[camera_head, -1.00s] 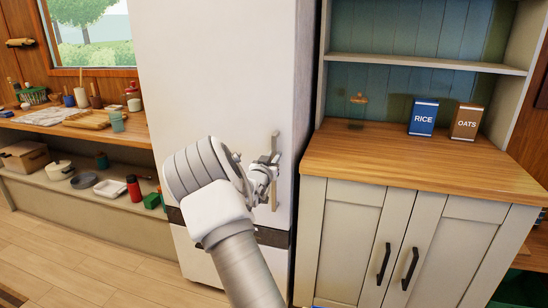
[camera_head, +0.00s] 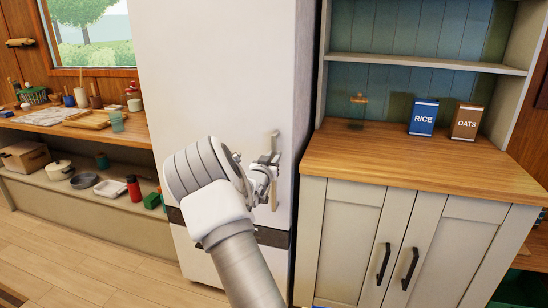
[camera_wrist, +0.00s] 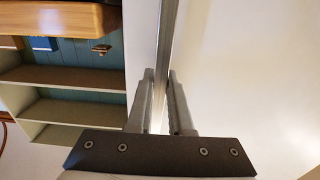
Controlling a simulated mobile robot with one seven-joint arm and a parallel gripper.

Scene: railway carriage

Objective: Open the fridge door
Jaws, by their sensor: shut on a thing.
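The white fridge (camera_head: 215,75) stands in the middle of the head view, with its door closed. Its upright handle (camera_head: 274,192) is near the door's right edge. My gripper (camera_head: 268,168) is at the handle, partly hidden by my own wrist in the head view. In the wrist view, the fingers of my gripper (camera_wrist: 161,95) are on either side of the long metal handle (camera_wrist: 170,40), shut on it. The door's pale face (camera_wrist: 245,70) fills the right of the wrist view.
A cabinet with a wooden top (camera_head: 400,165) stands just right of the fridge, bearing a blue RICE box (camera_head: 423,117) and a brown OATS box (camera_head: 466,123). A low shelf unit (camera_head: 90,215) with several items is at the left. The wooden floor (camera_head: 70,255) in front is clear.

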